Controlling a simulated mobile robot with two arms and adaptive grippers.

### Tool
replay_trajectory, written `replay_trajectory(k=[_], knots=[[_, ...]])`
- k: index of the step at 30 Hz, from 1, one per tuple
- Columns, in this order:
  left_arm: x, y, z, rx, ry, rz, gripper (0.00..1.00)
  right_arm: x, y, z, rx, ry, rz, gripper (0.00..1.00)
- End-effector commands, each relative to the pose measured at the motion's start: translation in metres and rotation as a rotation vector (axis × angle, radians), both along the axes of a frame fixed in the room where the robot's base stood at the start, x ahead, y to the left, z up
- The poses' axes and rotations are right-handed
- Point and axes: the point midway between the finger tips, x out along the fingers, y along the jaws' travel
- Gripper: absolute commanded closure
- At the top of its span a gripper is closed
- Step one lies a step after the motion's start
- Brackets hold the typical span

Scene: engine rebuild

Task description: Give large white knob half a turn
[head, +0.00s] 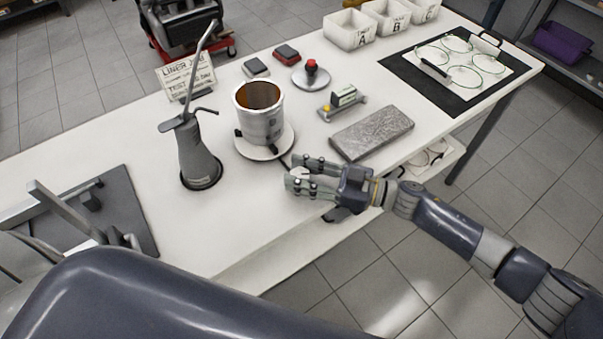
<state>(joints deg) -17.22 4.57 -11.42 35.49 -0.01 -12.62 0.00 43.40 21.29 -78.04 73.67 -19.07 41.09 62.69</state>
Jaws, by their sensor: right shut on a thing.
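My right gripper (300,177) comes in from the right and is at the front edge of the white bench, just in front of the round base of the metal cylinder. It is shut on a small pale thing that shows only in part between its fingers. This thing fits the large white knob, but the fingers cover most of it and its turn angle cannot be read. My left arm fills the lower left. Its gripper cannot be made out clearly among the grey parts there.
The cylinder (260,114) stands on a round base (248,150), with a grey oil can (197,155) left of it. A grey block (371,133) lies right of it. White bins (349,30) stand at the back. The bench's front middle is clear.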

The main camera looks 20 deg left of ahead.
Motion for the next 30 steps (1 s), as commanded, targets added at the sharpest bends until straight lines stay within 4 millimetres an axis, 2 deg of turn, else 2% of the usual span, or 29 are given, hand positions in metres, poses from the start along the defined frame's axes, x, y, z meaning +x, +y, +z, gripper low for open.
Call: replay_trajectory(k=[8,9,11,23,26,30], knots=[[0.001,0.000,0.000,0.000,-0.001,0.000,0.00,0.000,0.001,0.000,0.000,-0.001,-0.001,0.89],[0.001,0.000,0.000,0.000,-0.001,0.000,0.00,0.000,0.001,0.000,0.000,-0.001,-0.001,0.56],[0.001,0.000,0.000,0.000,-0.001,0.000,0.00,0.000,0.001,0.000,0.000,-0.001,-0.001,0.44],[0.001,0.001,0.000,0.001,-0.002,-0.001,0.00,0.000,-0.004,-0.001,-0.001,0.000,-0.002,0.44],[0.001,0.001,0.000,0.001,-0.002,-0.001,0.00,0.001,-0.017,-0.001,-0.001,0.000,-0.002,0.44],[0.001,0.000,0.000,0.001,-0.002,-0.001,0.00,0.002,-0.045,-0.002,-0.003,0.001,-0.003,0.44]])
